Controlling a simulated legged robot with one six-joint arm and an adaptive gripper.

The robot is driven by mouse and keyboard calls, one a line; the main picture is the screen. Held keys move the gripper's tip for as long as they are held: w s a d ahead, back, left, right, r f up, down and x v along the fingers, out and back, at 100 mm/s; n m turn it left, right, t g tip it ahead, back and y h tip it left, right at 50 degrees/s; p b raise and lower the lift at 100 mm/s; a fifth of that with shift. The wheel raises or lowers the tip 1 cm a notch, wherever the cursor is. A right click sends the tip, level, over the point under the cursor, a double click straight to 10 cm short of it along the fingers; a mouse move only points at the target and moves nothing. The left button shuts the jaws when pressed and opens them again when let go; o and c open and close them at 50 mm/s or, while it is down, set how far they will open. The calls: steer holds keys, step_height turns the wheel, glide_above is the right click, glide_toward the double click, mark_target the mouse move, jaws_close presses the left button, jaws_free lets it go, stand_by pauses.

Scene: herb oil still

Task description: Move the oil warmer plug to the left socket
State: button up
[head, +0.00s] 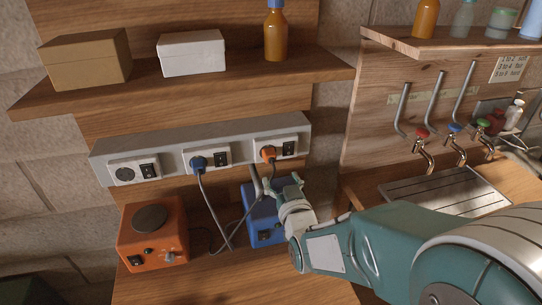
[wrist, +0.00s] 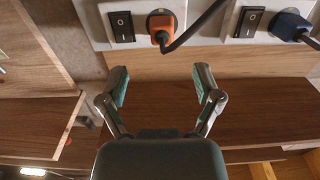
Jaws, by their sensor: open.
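A grey socket strip (head: 225,143) on the wall has three sockets with switches. The left socket (head: 125,174) is empty. A blue plug (head: 198,163) sits in the middle socket, also in the wrist view (wrist: 289,26). An orange plug (head: 268,153) sits in the right socket, also in the wrist view (wrist: 161,30). Dark cords hang from both plugs. An orange warmer (head: 152,235) with a round dark plate stands at the left. My gripper (head: 274,180) is open and empty, just below the orange plug. In the wrist view the open fingers (wrist: 160,80) stand apart from the plug.
A blue box (head: 257,213) stands behind my gripper, partly hidden. Cords loop in front of the boxes. A shelf (head: 190,88) above holds a tan box (head: 86,59), a white box (head: 192,53) and an amber bottle (head: 276,36). Taps and a drain tray (head: 440,197) are at the right.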

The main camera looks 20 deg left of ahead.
mark_target(271, 161)
steer(key=shift+x, duration=4.5)
jaws_close()
steer(key=shift+s, duration=0.1)
steer(key=shift+v, duration=2.9)
steer(key=shift+s+a, duration=0.1)
steer(key=shift+s, duration=0.05)
